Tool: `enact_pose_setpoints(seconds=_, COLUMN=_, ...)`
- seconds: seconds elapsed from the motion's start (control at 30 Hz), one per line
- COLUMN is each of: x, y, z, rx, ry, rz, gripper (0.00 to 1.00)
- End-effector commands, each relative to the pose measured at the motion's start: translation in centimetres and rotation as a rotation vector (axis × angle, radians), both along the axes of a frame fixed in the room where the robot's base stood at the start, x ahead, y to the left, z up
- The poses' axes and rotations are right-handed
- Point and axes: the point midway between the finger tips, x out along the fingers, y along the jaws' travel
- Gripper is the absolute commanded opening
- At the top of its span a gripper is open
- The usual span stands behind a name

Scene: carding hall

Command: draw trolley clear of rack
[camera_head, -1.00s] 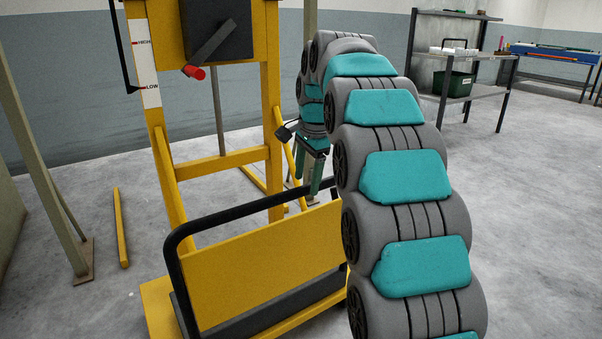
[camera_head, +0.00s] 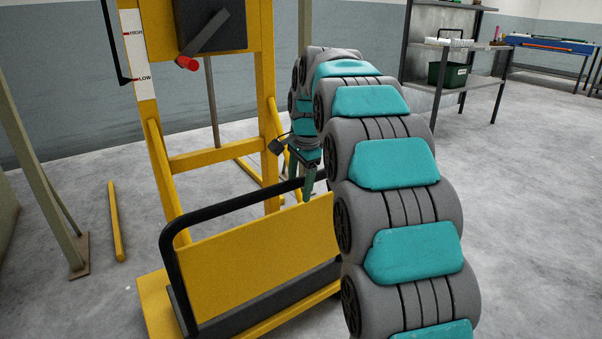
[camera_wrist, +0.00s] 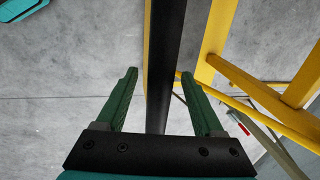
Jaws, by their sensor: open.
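The trolley has a yellow panel (camera_head: 260,255) and a black tube handle (camera_head: 225,211) around its top and left side. It stands at the foot of a yellow upright frame (camera_head: 220,158), which I take to be the rack. My gripper (camera_head: 301,188) is at the right end of the handle's top bar, pointing down. In the wrist view, my gripper (camera_wrist: 158,76) is open, with its green fingers apart. The black handle bar (camera_wrist: 165,55) runs between them, nearer the right finger, with gaps showing. My arm hides the trolley's right end in the head view.
A leaning post (camera_head: 45,175) and a yellow floor bar (camera_head: 117,220) are at left. A grey shelf bench (camera_head: 475,83) with a green crate (camera_head: 448,76) stands at the back right. The floor at right is clear.

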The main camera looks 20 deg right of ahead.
Motion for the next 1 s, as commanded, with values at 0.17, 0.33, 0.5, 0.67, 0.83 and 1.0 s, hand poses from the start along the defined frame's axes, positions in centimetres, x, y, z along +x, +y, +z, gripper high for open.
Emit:
enact_pose_setpoints(seconds=0.17, x=0.3, y=0.1, z=-2.1, rx=0.000, ry=0.002, rz=0.000, gripper=0.69)
enact_pose_setpoints(seconds=0.33, x=0.4, y=0.2, z=-2.6, rx=0.000, ry=0.000, rz=0.000, gripper=0.69)
enact_pose_setpoints(seconds=0.5, x=0.4, y=0.2, z=-2.5, rx=0.000, ry=0.000, rz=0.000, gripper=0.68)
enact_pose_setpoints(seconds=0.67, x=0.4, y=0.2, z=-2.5, rx=0.000, ry=0.001, rz=0.000, gripper=0.50)
enact_pose_setpoints(seconds=0.83, x=0.4, y=0.2, z=-2.5, rx=0.000, ry=0.001, rz=0.000, gripper=0.31)
enact_pose_setpoints(seconds=1.0, x=0.4, y=0.2, z=-2.6, rx=0.000, ry=0.001, rz=0.000, gripper=0.12)
